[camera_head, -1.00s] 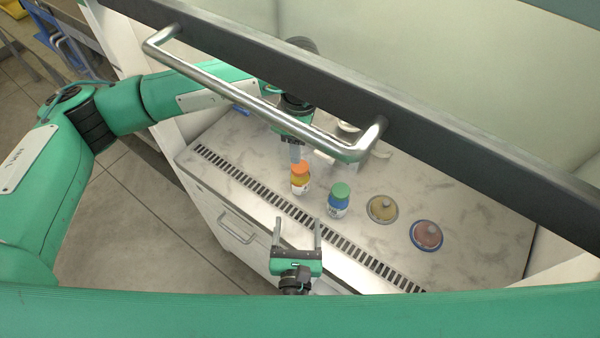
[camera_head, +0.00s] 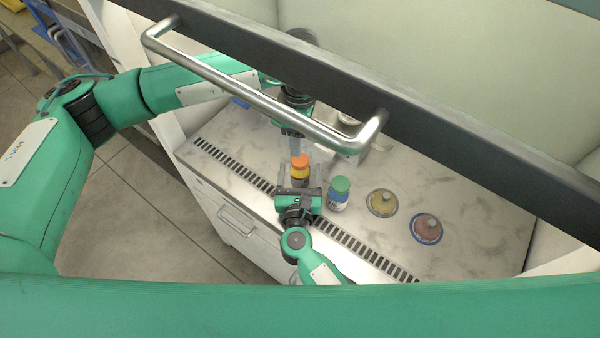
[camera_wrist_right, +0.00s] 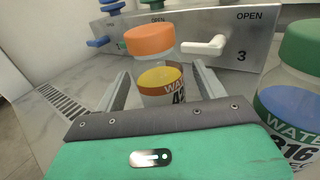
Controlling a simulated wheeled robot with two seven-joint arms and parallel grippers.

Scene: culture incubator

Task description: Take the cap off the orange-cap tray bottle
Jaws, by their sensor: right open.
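The orange-cap bottle (camera_head: 299,171) stands upright on the marbled worktop, its orange cap (camera_head: 299,160) on. It also shows in the right wrist view (camera_wrist_right: 160,88), with a yellow band and a partly hidden label. My right gripper (camera_head: 300,176) is open, with one finger on each side of the bottle's body below the cap. In the wrist view (camera_wrist_right: 161,82) gaps show beside the bottle. My left gripper (camera_head: 294,146) is just behind and above the cap, pointing down; its jaw opening is unclear and partly hidden by the sash handle.
A green-cap bottle (camera_head: 339,194) with a blue band stands close on the right. Two round lidded dishes (camera_head: 382,203) (camera_head: 426,229) lie further right. A metal panel (camera_wrist_right: 220,45) with levers stands behind. The dark sash (camera_head: 440,145) with its steel handle (camera_head: 255,95) crosses above the worktop.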

